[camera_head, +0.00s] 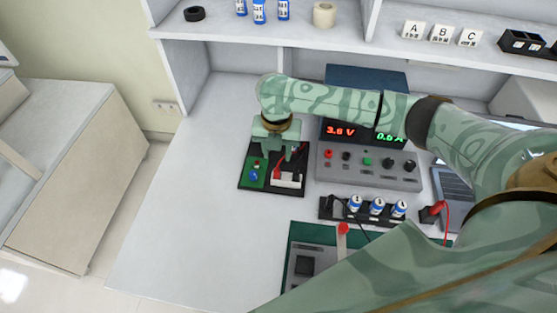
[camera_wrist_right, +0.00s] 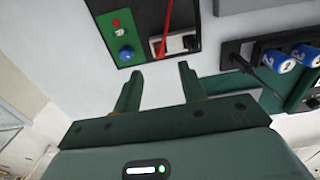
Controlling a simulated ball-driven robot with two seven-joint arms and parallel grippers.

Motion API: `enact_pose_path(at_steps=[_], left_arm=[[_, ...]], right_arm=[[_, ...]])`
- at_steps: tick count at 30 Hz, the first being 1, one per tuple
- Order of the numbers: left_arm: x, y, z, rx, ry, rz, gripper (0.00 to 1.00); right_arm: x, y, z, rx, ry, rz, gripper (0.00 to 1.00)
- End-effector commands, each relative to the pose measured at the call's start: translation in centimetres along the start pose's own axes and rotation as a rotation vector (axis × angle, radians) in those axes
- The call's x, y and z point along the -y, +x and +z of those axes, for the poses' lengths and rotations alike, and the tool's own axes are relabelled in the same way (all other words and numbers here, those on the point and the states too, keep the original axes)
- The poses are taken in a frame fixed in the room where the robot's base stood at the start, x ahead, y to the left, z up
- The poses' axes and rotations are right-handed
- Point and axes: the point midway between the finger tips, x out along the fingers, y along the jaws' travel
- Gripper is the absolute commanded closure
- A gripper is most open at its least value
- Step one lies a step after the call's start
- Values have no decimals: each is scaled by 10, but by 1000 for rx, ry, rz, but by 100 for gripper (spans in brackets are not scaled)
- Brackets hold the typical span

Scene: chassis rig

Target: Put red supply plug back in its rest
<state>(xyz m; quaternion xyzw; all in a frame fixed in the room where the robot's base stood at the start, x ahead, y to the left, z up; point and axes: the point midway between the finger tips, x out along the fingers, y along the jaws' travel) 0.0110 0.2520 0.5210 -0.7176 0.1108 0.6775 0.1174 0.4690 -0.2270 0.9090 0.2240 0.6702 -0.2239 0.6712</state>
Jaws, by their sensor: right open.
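The red plug (camera_head: 436,208) with a red wire is at a small black block (camera_head: 426,216), right of the battery holder. It looks seated there, but its fit is too small to tell. The power supply (camera_head: 368,173) stands behind it, with a red socket at its left; I see no red lead there. My left gripper is not in view.
A green-based unit (camera_head: 293,265) with a red-knobbed lever is in front. The bench's left side is clear.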

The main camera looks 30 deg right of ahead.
Motion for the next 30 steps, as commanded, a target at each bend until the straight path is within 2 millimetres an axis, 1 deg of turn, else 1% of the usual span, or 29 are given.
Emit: enact_pose_path(at_steps=[1,3,6,9,14,30], left_arm=[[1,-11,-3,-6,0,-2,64],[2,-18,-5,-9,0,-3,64],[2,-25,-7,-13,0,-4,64],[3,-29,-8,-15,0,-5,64],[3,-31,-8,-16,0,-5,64],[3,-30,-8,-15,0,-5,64]], right_arm=[[0,-20,1,4,0,3,59],[0,-37,1,4,-1,2,59],[0,-56,0,3,-1,2,59],[0,-68,0,1,0,1,59],[0,-76,0,-1,1,0,59],[0,-76,0,-1,0,0,59]])
